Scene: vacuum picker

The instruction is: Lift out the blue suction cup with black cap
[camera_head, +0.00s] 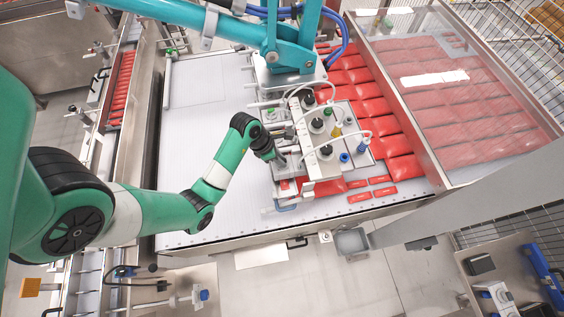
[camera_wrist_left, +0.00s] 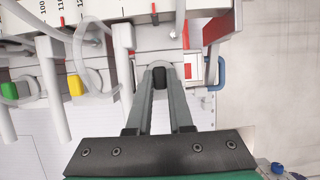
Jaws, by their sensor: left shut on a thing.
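My left gripper (camera_head: 281,160) reaches in from the left, at the near left side of the vacuum picker head (camera_head: 322,168). In the left wrist view its two grey fingers (camera_wrist_left: 158,77) are closed on a small black cap (camera_wrist_left: 158,73) beside the picker's white frame. The fingers hide whatever is under the cap, so I cannot see a blue cup there. Blue parts (camera_head: 361,148) show on the picker's right side in the head view. My right gripper is not in view.
The picker hangs from a teal arm (camera_head: 292,55) with loose hoses above a white conveyor (camera_head: 205,110). Red packs (camera_head: 402,165) lie to the right, near a clear-covered tray (camera_head: 460,85). Yellow (camera_wrist_left: 75,85) and green (camera_wrist_left: 9,90) fittings are at left in the wrist view.

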